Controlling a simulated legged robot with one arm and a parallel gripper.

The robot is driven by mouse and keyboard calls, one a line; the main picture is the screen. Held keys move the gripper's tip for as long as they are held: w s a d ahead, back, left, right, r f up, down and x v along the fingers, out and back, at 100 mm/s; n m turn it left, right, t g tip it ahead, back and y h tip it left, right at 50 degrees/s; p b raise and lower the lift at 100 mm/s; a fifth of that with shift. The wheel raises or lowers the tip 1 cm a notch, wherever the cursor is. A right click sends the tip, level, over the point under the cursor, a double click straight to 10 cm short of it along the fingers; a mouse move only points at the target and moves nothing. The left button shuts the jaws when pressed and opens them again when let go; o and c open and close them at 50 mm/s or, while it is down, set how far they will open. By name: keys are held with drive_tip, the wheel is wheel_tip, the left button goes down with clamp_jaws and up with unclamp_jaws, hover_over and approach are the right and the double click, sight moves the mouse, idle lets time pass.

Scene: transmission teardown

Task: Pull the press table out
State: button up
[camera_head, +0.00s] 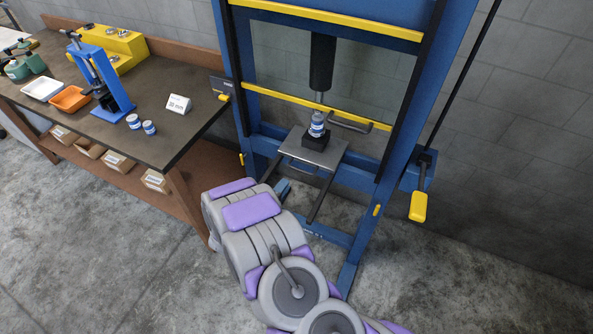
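The press table (327,157) is a grey metal plate inside the blue press frame (402,110). It sits at the rear part of two dark rails that reach forward from the frame. A bar handle (303,165) is on its front edge. A black block (315,138) stands on the plate with a small white and blue cylinder (317,125) upright on it, below the dark press ram (322,62). My grey and purple arm reaches up from the bottom, in front and left of the press. My gripper cannot be made out; the arm hides that area.
A yellow guard bar (313,106) crosses the frame above the plate. A yellow-ended lever (418,206) hangs at right. A workbench (186,138) at left holds an orange tray (71,98), a blue tool stand (116,87) and small cylinders. Floor at lower right is clear.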

sight(298, 170)
drive_tip(key=shift+b+x, duration=0.6)
drive_tip(key=shift+x, duration=5.3)
drive_tip(key=shift+d+r, duration=0.1)
drive_tip(key=shift+c, duration=0.4)
drive_tip(key=shift+s, duration=0.1)
clamp_jaws()
